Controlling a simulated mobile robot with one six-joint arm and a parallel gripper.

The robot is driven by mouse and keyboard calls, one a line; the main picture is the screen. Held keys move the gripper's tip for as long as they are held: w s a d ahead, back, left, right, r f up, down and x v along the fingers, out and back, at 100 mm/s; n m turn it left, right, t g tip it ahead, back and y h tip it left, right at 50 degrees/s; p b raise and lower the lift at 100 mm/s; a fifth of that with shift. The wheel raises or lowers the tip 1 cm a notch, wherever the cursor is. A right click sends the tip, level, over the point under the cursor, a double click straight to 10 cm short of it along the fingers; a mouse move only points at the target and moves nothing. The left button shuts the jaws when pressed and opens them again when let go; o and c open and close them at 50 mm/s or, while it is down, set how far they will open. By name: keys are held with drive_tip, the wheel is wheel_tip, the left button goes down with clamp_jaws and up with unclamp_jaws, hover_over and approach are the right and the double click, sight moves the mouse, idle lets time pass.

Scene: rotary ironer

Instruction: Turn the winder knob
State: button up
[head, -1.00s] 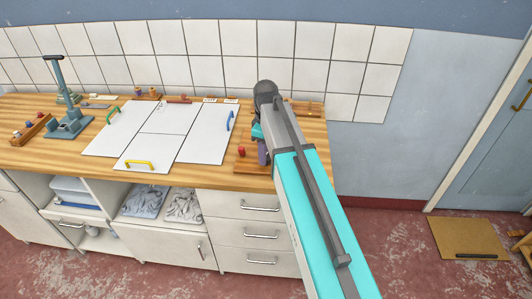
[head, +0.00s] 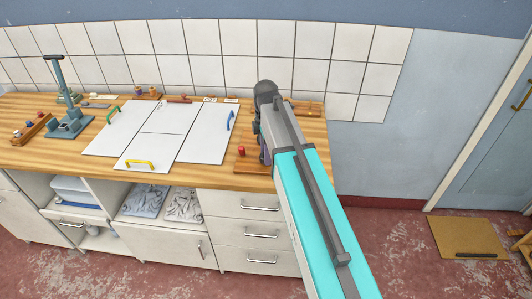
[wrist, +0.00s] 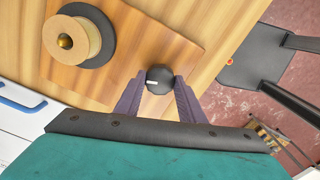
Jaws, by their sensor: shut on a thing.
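The winder knob (wrist: 159,80) is a round black knob with a short white mark, on a wooden board (wrist: 120,55) in the wrist view. My gripper (wrist: 159,84) is shut on it, with one purple finger on each side. The white mark points to the left in the wrist view. A pale wooden spool (wrist: 70,40) with a brass tip stands on a dark disc at the upper left. In the head view my arm hides the knob and most of the gripper.
A red piece (head: 241,151) stands left of my gripper in the head view. White panels (head: 155,132) with coloured handles lie farther left on the wooden worktop (head: 60,156). A blue-grey stand (head: 70,125) is at the far left. Drawers (head: 245,220) are below.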

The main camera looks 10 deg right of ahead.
idle(0.3)
drive_tip(key=o, duration=1)
drive_tip(key=shift+o, duration=0.2)
drive_tip(key=shift+r, duration=0.1)
wheel_tip(320, 180, up, 14)
drive_tip(key=b, duration=0.3)
drive_tip(key=shift+f, duration=0.25)
